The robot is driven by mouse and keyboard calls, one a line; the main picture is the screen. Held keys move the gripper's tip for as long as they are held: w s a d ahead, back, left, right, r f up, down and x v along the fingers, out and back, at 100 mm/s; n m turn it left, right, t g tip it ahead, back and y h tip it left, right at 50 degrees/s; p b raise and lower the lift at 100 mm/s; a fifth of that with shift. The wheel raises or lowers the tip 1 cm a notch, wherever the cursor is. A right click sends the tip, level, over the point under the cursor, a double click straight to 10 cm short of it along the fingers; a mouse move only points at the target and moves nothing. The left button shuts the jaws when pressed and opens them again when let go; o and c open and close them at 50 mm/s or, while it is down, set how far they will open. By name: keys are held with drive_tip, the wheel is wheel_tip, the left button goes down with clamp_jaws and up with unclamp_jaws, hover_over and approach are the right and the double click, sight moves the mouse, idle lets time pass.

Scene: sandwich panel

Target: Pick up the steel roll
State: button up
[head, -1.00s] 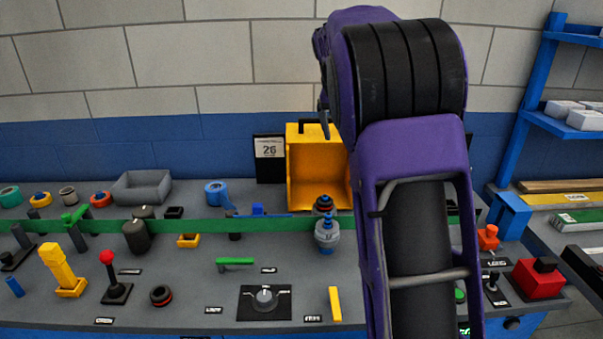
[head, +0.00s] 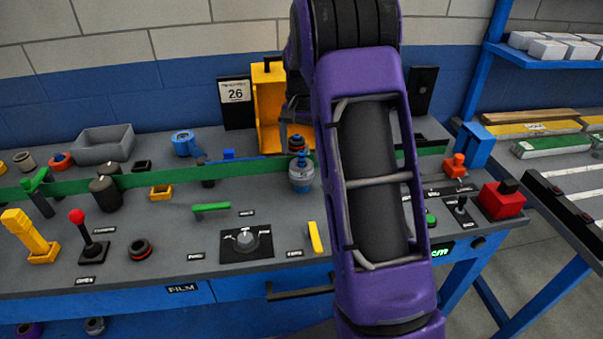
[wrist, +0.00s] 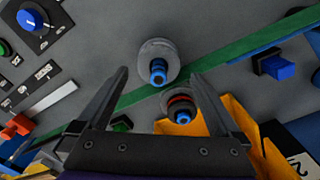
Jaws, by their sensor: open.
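I cannot tell for sure which thing is the steel roll. A small grey hollow roll (head: 23,162) stands at the far left back of the bench, and another grey roll (head: 95,325) sits below the bench top. My gripper (wrist: 158,73) is open and empty in the wrist view. Its fingers point toward a grey round piece with a blue knob (wrist: 157,60), which also shows in the head view (head: 302,177). A dark piece with red and blue rings (wrist: 181,105) is close beside it. In the head view my arm hides most of my gripper.
A green strip (head: 235,171) crosses the bench. A yellow bin (head: 268,110) stands at the back, near my gripper. A grey tray (head: 103,143), a blue roll (head: 184,143) and a red roll (head: 61,161) are left. Levers and a dial (head: 245,240) fill the front.

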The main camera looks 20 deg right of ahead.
sight(301, 165)
drive_tip(key=shift+s+f+b, duration=0.1)
drive_tip(key=shift+f+b, duration=0.2)
drive_tip(key=shift+f, duration=2.5)
drive_tip(key=shift+c, duration=0.2)
drive_tip(key=c, duration=1.5)
drive_tip(key=shift+r, duration=0.1)
wheel_tip(301, 165, up, 18)
drive_tip(key=p, duration=0.2)
